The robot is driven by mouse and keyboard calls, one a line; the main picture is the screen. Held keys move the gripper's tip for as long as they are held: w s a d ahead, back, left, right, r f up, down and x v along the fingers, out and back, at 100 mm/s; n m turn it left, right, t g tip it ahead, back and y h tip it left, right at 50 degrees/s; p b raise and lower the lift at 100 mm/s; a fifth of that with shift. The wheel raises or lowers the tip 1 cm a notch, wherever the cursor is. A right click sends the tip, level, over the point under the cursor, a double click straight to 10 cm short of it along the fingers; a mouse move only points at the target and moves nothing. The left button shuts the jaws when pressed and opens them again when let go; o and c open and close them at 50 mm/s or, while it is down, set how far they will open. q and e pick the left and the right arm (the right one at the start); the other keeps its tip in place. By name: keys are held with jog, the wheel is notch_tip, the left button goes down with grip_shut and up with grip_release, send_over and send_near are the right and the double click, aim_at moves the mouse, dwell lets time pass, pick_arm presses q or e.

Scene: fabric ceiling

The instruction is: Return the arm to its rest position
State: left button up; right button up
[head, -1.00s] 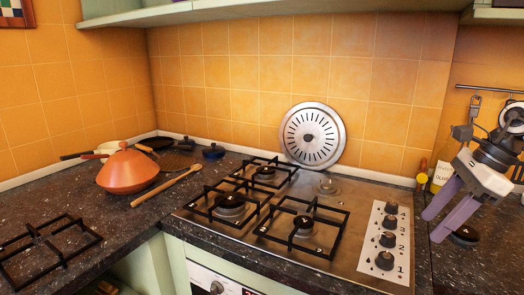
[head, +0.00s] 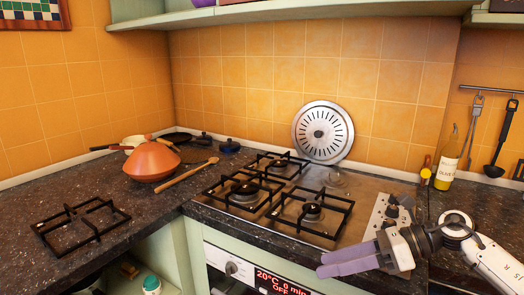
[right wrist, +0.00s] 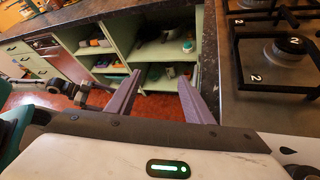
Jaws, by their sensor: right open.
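My right gripper (head: 348,263) comes in from the lower right in the head view, over the front right of the gas hob (head: 243,209) and its counter edge. Its purple fingers point left. In the right wrist view the two fingers (right wrist: 155,97) stand apart with nothing between them, so it is open and empty. Beyond them are open shelves and a red floor. The arm and gripper hide part of the hob's knob panel (head: 380,215).
An orange tagine (head: 152,162), a wooden spoon (head: 188,182) and pans stand on the left counter. A round metal disc (head: 322,132) leans on the tiles. A bottle (head: 447,163) stands at the right. A loose burner grate (head: 80,222) lies at the left.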

jog(key=s+a+f+m+t+y, duration=0.25)
jog(key=a+m+t+y, duration=0.3)
jog(key=a+m, duration=0.4)
jog(key=s+d+f+m+t+h, duration=0.35)
jog(key=f+m+h, duration=0.45)
jog(key=m, duration=0.6)
jog(key=s+d+f+m+t+h, duration=0.3)
jog(key=s+d+f+m+h, duration=0.2)
jog(key=f+m, duration=0.65)
jog(key=s+d+f+m+g+h, duration=0.1)
jog(key=s+f+m+g, duration=0.2)
jog(key=s+f+m, duration=0.2)
jog(key=s+d+f+m+g+h, duration=0.1)
jog(key=s+f+m+g, duration=0.2)
jog(key=s, duration=0.8)
notch_tip(320, 180, down, 3)
jog(key=shift+s+d+r+m+h, duration=0.15)
jog(key=shift+d+m+h, duration=0.2)
jog(key=shift+m, duration=0.75)
grip_shut()
jog(key=shift+a, duration=0.1)
